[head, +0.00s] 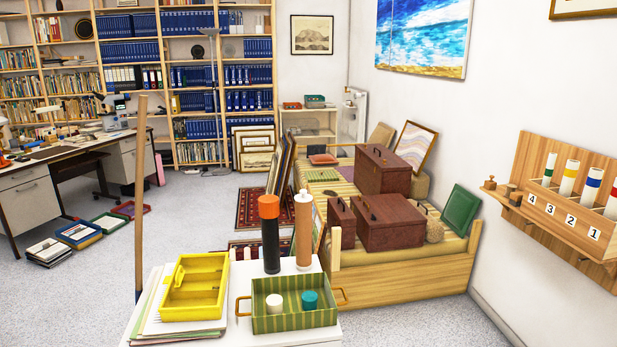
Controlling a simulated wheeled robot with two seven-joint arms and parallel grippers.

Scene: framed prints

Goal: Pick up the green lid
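A small teal-green round piece (310,300), lid-like in shape, stands in the green striped tray (262,325) on the white table in front of me. A white round piece (275,303) stands to its left in the same tray. The tray has brass-coloured handles at both ends. A flat green panel (461,210) leans near the wall at the right, beyond the table. I cannot tell for certain which green thing is a lid. Neither of my grippers is in view.
A yellow tray (195,287) lies on papers left of the striped tray. A black bottle with orange top (270,240) and a tan bottle with white top (303,230) stand close behind it. A wooden pole (140,200) rises at left. A wall rack (560,215) is right.

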